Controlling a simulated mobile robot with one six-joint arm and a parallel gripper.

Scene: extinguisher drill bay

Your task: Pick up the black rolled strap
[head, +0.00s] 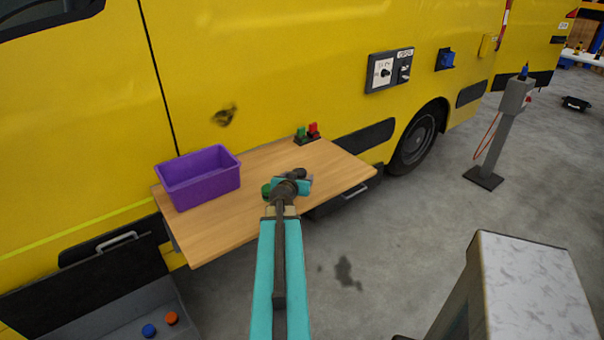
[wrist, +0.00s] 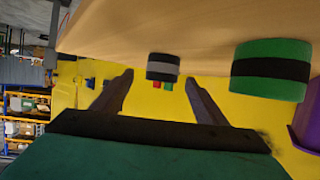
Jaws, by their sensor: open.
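The black rolled strap (wrist: 162,67), with a grey band around it, stands on the wooden table in the wrist view, which looks upside down. It appears in the gap between my fingertips, seemingly a little beyond them, and nothing grips it. My gripper (wrist: 158,77) is open, with a dark finger on each side of the strap. In the head view my arm reaches over the table and hides much of the gripper area; I cannot clearly make out the black strap there.
A green roll with a black band (wrist: 272,72) stands close by; it also shows in the head view (head: 266,190). A purple bin (head: 200,180) stands at the table's left. Red and green items (head: 307,134) sit at the back by the yellow van (head: 270,60). The table's (head: 215,235) front left is clear.

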